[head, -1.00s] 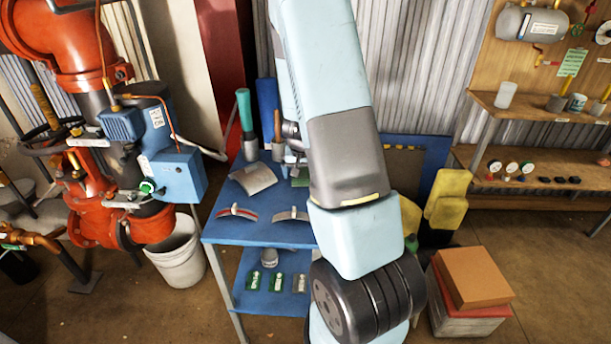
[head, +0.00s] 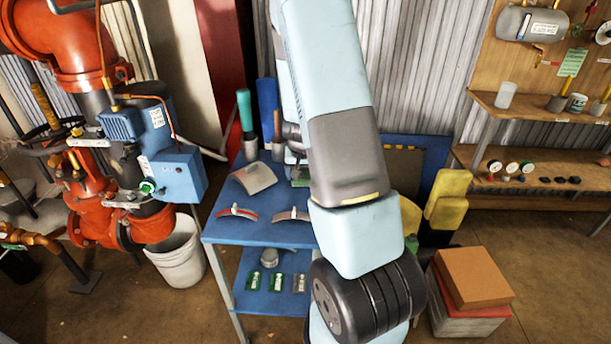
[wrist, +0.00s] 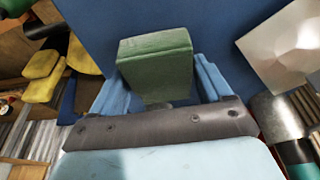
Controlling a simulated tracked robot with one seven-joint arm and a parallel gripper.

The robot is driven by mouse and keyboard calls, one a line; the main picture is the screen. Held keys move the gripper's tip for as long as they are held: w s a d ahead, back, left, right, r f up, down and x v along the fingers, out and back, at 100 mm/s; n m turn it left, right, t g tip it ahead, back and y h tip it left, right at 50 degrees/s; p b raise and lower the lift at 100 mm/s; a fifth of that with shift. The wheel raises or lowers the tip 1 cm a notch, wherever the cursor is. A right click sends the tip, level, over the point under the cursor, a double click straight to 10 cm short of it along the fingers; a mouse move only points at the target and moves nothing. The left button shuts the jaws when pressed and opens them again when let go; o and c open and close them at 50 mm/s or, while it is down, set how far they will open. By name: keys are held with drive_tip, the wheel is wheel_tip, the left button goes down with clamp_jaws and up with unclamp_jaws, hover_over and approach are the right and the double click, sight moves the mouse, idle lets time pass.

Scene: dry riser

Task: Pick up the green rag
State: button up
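The green rag (wrist: 156,62) looks like a folded, block-shaped bundle over the blue table top in the wrist view. A small green part of it (head: 300,183) shows beside my arm in the head view. My gripper (wrist: 163,80) has its two blue fingers spread wide, one on each side of the rag. The right finger appears very close to the rag, and a narrow gap shows near the left finger. Whether either finger touches it cannot be told. My arm hides most of the gripper in the head view.
The blue table (head: 228,229) also holds a grey sheet (head: 254,178), two curved pieces (head: 238,212) and upright handled tools (head: 245,110). Its lower shelf carries small green-marked items (head: 276,282). Yellow containers (head: 447,200) and stacked boxes (head: 470,285) stand at the right.

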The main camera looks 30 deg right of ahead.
drive_tip(key=c, duration=0.6)
drive_tip(key=shift+r, duration=0.1)
drive_tip(key=shift+r, duration=0.5)
wheel_tip(320, 180, up, 2)
drive_tip(key=shift+a+r, duration=0.1)
drive_tip(key=shift+s+a+r, duration=0.95)
drive_tip(key=shift+s+r, duration=0.7)
drive_tip(key=shift+s, duration=0.45)
drive_tip(key=shift+s+a+r, duration=0.95)
drive_tip(key=shift+s+r, duration=0.75)
drive_tip(key=shift+s, duration=0.45)
drive_tip(key=shift+s+a+r, duration=0.95)
drive_tip(key=shift+s+r, duration=0.7)
drive_tip(key=shift+s, duration=0.45)
